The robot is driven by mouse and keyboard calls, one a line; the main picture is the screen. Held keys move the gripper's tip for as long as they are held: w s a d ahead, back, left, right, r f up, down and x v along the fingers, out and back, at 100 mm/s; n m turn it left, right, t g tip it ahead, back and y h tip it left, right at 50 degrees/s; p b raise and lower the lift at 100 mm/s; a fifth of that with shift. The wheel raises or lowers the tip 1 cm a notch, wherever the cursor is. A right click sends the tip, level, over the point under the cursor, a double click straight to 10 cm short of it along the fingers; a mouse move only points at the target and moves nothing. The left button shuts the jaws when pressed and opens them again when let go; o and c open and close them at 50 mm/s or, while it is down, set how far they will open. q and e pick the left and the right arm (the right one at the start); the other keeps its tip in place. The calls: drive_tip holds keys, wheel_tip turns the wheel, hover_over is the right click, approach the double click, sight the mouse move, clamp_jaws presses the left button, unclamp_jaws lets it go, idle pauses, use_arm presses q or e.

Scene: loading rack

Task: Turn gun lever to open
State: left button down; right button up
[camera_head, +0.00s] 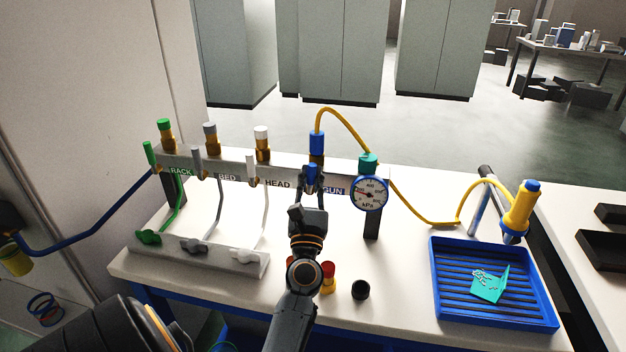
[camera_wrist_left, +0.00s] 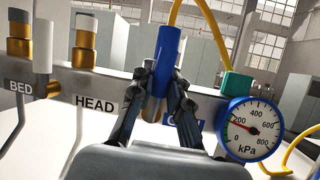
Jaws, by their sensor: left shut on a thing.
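The blue gun lever (camera_head: 311,172) stands about upright on the grey manifold rail (camera_head: 225,173), beside the blue GUN label (camera_head: 334,191). My left gripper (camera_head: 312,184) reaches up from below and is shut on the lever. In the left wrist view my left gripper's fingers (camera_wrist_left: 158,100) stand on both sides of a blue and brass part, and they hide much of the lever and label. A blue coupling (camera_head: 317,143) with a yellow hose (camera_head: 345,122) rises just behind the lever. My right gripper is not in view.
A pressure gauge (camera_head: 369,194) sits close right of my gripper; it also shows in the left wrist view (camera_wrist_left: 251,130). Green, grey and white levers (camera_head: 251,168) stand to the left. A blue tray (camera_head: 452,307), a yellow gun (camera_head: 519,210) and a black cap (camera_head: 360,289) are on the bench.

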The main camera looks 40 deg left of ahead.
use_arm(q)
drive_tip(key=shift+r, duration=0.1)
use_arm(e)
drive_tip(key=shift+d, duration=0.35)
use_arm(q)
drive_tip(key=c, duration=1.5)
unclamp_jaws()
drive_tip(key=shift+o, duration=1.1)
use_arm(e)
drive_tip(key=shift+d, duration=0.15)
use_arm(q)
drive_tip(key=v, duration=1.2)
